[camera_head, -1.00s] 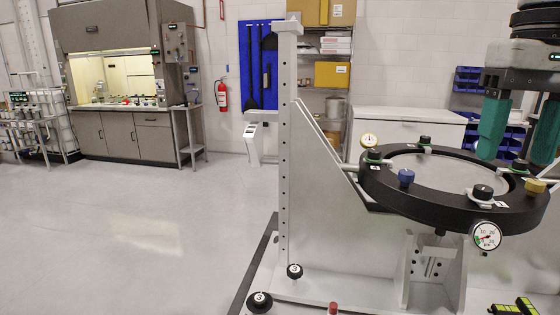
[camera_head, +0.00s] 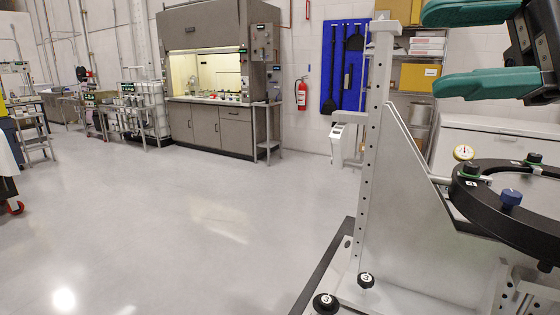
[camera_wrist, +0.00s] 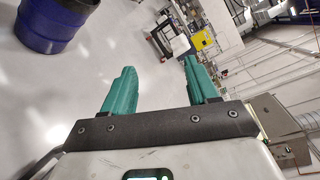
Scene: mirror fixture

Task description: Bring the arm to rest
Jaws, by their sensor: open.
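My gripper (camera_head: 455,48) is at the upper right of the head view, with its two green fingers pointing left and well apart. It is open and nothing is between the fingers. It is in the air above and in front of the mirror fixture, apart from it. The wrist view also shows my gripper (camera_wrist: 158,88) with both green fingers spread and only floor and distant room beyond them. The mirror fixture's black ring (camera_head: 500,212) is at the right edge of the head view, cut off by the frame, with a blue knob (camera_head: 511,198) on it.
A tall grey upright (camera_head: 374,150) stands left of the ring, with black knobs at its foot. A fume hood (camera_head: 210,80) and a red extinguisher (camera_head: 301,95) are at the back. The floor at left is clear. A blue bin (camera_wrist: 52,25) shows in the wrist view.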

